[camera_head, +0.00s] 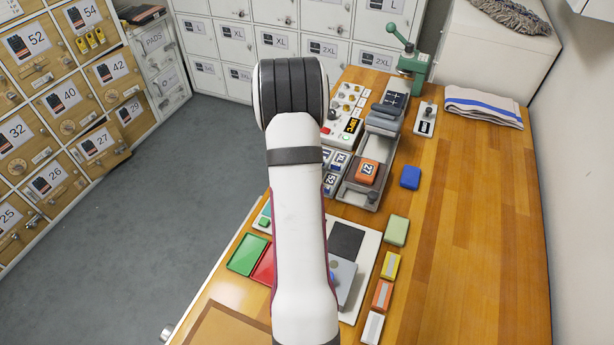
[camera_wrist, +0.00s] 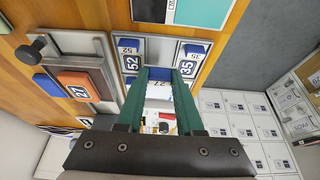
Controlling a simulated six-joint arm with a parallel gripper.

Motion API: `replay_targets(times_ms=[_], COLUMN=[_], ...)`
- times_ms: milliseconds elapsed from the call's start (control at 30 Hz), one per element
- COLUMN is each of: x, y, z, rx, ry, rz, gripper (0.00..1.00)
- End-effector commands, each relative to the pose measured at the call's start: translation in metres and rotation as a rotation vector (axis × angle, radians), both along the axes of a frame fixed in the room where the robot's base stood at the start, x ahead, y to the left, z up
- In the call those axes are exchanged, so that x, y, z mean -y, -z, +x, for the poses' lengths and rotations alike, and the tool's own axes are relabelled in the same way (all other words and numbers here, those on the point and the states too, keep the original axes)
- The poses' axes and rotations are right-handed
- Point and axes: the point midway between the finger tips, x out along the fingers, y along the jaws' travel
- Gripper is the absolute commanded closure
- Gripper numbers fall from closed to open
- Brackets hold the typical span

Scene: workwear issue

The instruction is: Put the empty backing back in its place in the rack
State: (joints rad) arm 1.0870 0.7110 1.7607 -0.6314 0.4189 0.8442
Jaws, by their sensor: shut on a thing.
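My gripper (camera_wrist: 161,76) shows in the wrist view with its two green fingers pointing at the number rack (camera_wrist: 207,62). It is shut on a small blue and white piece, the backing (camera_wrist: 158,89), which sits between the fingers. Faint dark marks show on its white part. The rack holds blue-topped number pieces 52 (camera_wrist: 130,60) and 35 (camera_wrist: 188,66) on either side of the held backing. I cannot tell whether the backing touches the rack. In the head view the rack (camera_head: 335,170) is partly visible, while my arm hides the gripper and backing.
An orange block marked 27 (camera_head: 367,171) sits in a grey metal fixture (camera_head: 358,196) beside the rack. A blue block (camera_head: 410,178) and a green block (camera_head: 397,230) lie to the right. A green press (camera_head: 415,66) stands behind.

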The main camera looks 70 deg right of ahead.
Motion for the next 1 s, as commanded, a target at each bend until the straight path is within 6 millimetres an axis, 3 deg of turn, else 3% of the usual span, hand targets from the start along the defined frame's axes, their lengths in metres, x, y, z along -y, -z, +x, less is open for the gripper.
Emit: replay_targets(times_ms=[200, 933, 967, 1000], x=[-0.001, 0.0, 0.0, 0.0], y=[0.038, 0.051, 0.051, 0.051], z=[0.002, 0.001, 0.001, 0.001], rx=[0.0, 0.001, 0.001, 0.001], ry=[0.0, 0.001, 0.001, 0.001], rz=[0.004, 0.002, 0.002, 0.002], gripper=[1.0, 1.0, 0.59, 0.52])
